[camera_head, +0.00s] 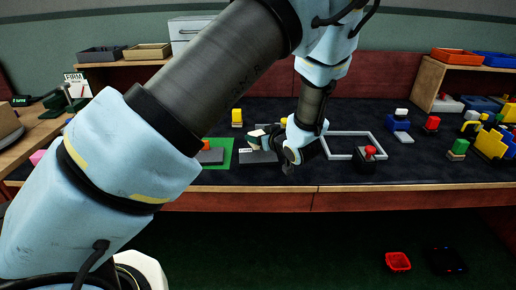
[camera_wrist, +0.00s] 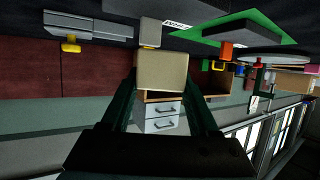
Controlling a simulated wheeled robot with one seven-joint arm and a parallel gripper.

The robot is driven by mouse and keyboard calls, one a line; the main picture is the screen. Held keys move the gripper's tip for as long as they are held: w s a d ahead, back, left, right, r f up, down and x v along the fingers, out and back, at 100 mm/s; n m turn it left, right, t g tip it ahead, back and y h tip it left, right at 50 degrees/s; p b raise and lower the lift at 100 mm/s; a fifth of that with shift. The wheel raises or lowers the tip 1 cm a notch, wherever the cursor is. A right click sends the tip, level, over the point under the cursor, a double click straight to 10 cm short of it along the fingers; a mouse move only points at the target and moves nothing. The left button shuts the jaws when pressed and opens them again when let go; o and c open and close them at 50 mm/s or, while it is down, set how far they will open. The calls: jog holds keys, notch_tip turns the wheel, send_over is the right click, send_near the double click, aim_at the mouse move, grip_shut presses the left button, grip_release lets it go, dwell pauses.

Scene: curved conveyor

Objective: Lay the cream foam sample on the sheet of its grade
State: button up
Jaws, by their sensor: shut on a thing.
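My gripper (camera_wrist: 164,98) is shut on the cream foam sample (camera_wrist: 162,70), a pale block held between its two dark fingers in the wrist view. In the head view my gripper (camera_head: 268,138) is over the dark table, and the sample shows as a small pale piece at its left end. A green sheet (camera_head: 229,146) with a grey piece on it lies to the left of my gripper. A grey sheet or slab (camera_head: 262,157) with a small white label lies just below my gripper in the picture. The label is too small to read.
A white sign reading FIRM (camera_head: 76,84) stands at the left. A pale square frame (camera_head: 379,143) and a red-knobbed block (camera_head: 368,158) are right of my gripper. Coloured blocks crowd the far right. A yellow block (camera_head: 237,118) stands behind the sheets.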

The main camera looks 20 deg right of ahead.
jog(key=shift+f, duration=2.25)
